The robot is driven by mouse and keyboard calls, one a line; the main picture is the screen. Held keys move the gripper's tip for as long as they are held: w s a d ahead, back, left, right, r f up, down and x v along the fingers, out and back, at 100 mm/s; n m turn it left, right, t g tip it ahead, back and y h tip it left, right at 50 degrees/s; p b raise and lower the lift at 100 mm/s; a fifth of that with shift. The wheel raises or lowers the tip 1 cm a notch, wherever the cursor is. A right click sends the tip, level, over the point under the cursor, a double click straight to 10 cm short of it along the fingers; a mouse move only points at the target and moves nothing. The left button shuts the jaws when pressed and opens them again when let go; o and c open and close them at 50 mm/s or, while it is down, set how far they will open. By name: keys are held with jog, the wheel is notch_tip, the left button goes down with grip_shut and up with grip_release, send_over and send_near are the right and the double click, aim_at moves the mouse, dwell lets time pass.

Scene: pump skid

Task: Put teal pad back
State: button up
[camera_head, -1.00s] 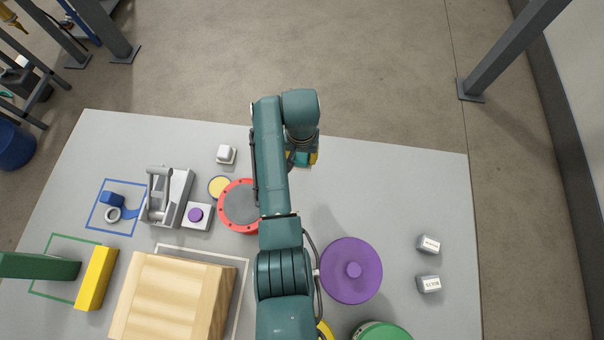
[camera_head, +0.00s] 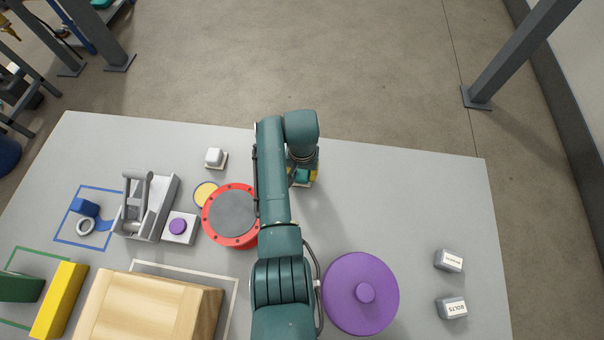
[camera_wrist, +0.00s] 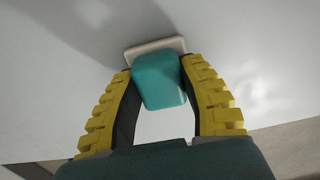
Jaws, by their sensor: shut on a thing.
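The teal pad (camera_wrist: 158,80) is a rounded teal block on a thin off-white square plate (camera_wrist: 155,48). My gripper (camera_wrist: 157,75) is shut on the teal block, one yellow-ribbed finger on each side. In the head view my gripper (camera_head: 303,178) is over the far middle part of the grey table (camera_head: 400,200), and a bit of the teal pad (camera_head: 301,174) shows at its fingers. I cannot tell whether the plate touches the table.
Left of my gripper are a red-rimmed grey disc (camera_head: 232,213), a yellow circle (camera_head: 205,195), a white block (camera_head: 214,157) and a purple button (camera_head: 178,226). A purple lid (camera_head: 361,293) and two labelled blocks (camera_head: 450,260) are right. The table's far right is clear.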

aim_at(302, 172)
jog(key=shift+f, duration=0.1)
jog(key=o, duration=1)
jog(key=shift+o, duration=0.2)
notch_tip(302, 172, up, 12)
jog(key=p, duration=0.7)
jog(key=shift+r, duration=0.2)
